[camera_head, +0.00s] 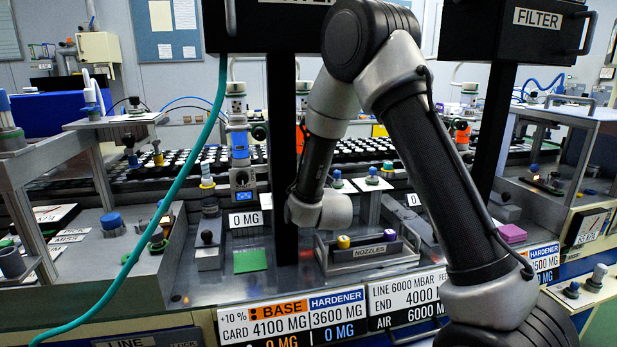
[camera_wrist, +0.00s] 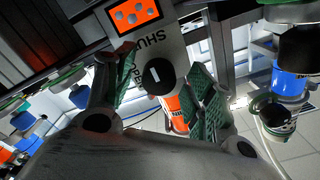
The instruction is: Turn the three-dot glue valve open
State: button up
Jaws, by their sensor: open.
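In the wrist view, a white valve body with an orange plate (camera_wrist: 137,15) bearing grey dots stands ahead of my gripper. Below the plate, partly readable "SHU" lettering runs beside a round black knob (camera_wrist: 154,76) with a white line on it. An orange part (camera_wrist: 178,108) shows below the knob. My gripper (camera_wrist: 162,92) is open, its green-padded fingers on either side of the knob and orange part. I cannot tell whether they touch. In the head view, my gripper is hidden behind my arm and a black post; a sliver of orange (camera_head: 300,138) shows beside the post.
Black posts carry FILTER boxes (camera_head: 538,18) close to my arm. A blue valve (camera_head: 240,145) stands left, another orange one (camera_head: 462,135) right. A teal hose (camera_head: 190,150) hangs at left. A nozzles tray (camera_head: 365,254) sits on the bench below my wrist.

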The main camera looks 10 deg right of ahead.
jog(key=c, duration=1)
jog(key=shift+n, duration=0.4)
jog(key=shift+d+n, duration=0.15)
jog(key=shift+n, duration=4.15)
jog(key=shift+d+n, duration=0.1)
jog(key=shift+n, duration=4.2)
